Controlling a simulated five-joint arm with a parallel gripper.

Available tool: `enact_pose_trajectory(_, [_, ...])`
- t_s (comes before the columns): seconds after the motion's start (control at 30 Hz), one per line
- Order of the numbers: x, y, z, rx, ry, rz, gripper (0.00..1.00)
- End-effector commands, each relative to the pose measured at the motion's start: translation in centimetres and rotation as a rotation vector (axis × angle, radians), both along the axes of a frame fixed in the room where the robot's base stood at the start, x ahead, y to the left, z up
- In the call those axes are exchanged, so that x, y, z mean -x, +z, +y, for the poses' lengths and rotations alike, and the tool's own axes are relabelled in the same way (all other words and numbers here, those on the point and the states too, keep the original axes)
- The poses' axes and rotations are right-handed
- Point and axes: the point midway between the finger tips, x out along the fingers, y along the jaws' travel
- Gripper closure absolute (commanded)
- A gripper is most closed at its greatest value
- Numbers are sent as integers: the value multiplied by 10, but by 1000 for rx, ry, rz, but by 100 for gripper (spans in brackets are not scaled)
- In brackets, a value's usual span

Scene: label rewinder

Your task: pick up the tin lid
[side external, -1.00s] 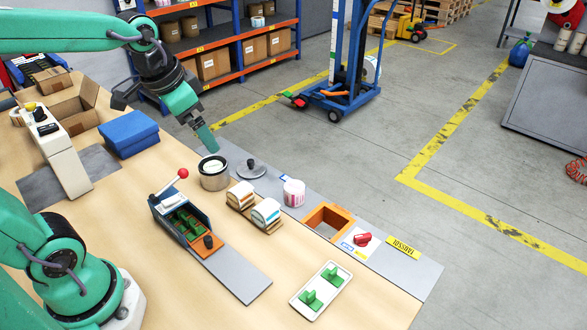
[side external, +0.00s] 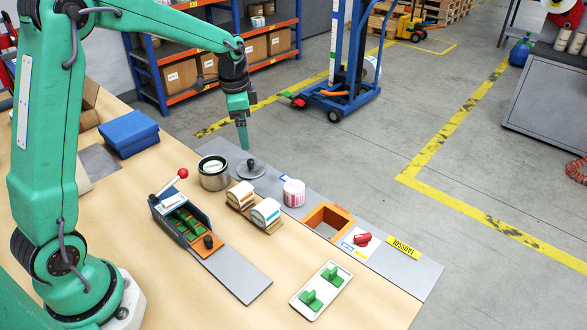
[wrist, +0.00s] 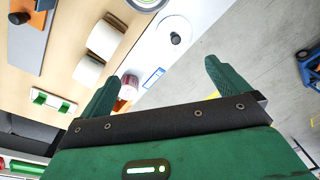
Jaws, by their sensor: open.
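The tin lid (side external: 250,169) is a grey disc with a dark knob on top. It lies flat on the grey strip along the table's far edge, just right of the open round tin (side external: 214,172). In the wrist view the lid (wrist: 174,39) shows near the top, beyond the fingers. My gripper (side external: 243,140) points down above the lid and is apart from it, with nothing seen between its fingers. In the wrist view my gripper (wrist: 158,80) shows two green fingers spread wide apart.
An orange open box (side external: 328,222) is farther right. A blue box (side external: 128,134) lies at the left. The table edge runs close behind the lid.

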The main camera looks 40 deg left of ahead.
Motion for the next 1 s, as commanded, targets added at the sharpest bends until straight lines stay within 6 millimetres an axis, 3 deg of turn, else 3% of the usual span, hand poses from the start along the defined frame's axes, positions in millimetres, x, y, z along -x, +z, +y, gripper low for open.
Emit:
enact_pose_trajectory(0.1, [-15,-26,11,2,-47,36,0])
enact_pose_trajectory(0.3, [-30,-57,23,8,-112,75,0])
enact_pose_trajectory(0.73, [-36,-73,29,10,-142,90,0])
enact_pose_trajectory(1.0, [-36,-93,28,10,-141,90,0])
